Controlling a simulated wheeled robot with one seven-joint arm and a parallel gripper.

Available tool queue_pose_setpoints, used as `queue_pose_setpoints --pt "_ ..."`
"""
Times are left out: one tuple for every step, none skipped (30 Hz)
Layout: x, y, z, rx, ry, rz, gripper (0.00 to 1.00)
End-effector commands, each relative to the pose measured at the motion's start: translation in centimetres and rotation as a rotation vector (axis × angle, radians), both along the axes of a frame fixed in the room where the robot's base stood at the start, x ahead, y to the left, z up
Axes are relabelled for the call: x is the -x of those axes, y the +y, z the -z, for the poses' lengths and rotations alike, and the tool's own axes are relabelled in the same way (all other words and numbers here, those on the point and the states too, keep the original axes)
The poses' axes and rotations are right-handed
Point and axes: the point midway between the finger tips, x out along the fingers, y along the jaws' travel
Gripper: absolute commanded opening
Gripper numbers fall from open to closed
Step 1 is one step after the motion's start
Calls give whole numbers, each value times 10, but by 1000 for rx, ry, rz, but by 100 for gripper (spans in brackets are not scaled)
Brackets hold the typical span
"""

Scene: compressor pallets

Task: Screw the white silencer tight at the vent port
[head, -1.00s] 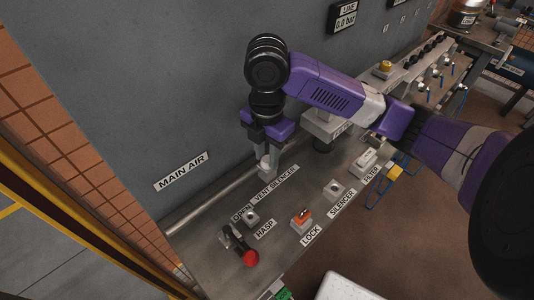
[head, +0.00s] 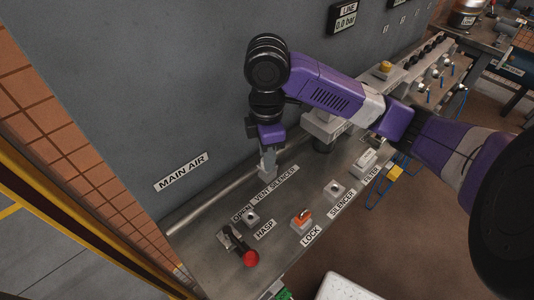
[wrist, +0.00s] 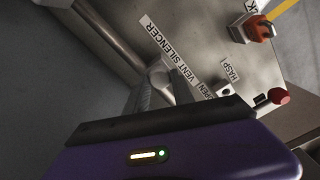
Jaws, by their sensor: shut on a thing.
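My gripper (head: 267,170) points down at the back of the grey bench, beside the "VENT SILENCER" label (head: 275,184). It is shut on the white silencer, which the fingers mostly hide. The vent port is hidden beneath the fingers, so I cannot tell how far the silencer sits in it. In the wrist view the gripper (wrist: 150,95) is seen past its purple body, close to the same label (wrist: 170,48).
A metal pipe (head: 213,204) runs along the wall behind. In front are a red-knobbed lever (head: 250,258), an orange lock (head: 302,217) on its holder and an empty-looking silencer holder (head: 335,190). The line gauge (head: 344,17) reads 0.0 bar.

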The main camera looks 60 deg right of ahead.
Motion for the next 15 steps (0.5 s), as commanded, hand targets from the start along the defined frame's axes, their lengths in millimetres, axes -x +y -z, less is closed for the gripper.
queue_pose_setpoints --pt "-1 -1 -1 1 -3 15 0" --pt "-1 -1 -1 1 -3 19 0" --pt "-1 -1 0 1 -2 20 0" --pt "-1 -1 0 1 -2 20 0" --pt "-1 -1 0 1 -2 19 0" --pt "-1 -1 0 1 -2 19 0" --pt "-1 -1 0 1 -2 19 33" --pt "-1 -1 0 1 -2 18 38" --pt "-1 -1 0 1 -2 18 46" --pt "-1 0 0 0 -1 17 52" --pt "-1 0 0 0 -1 17 54" --pt "0 0 0 0 -1 16 54" --pt "0 0 0 0 -1 16 54" --pt "0 0 0 1 -1 16 54" --pt "0 0 0 0 0 15 54"
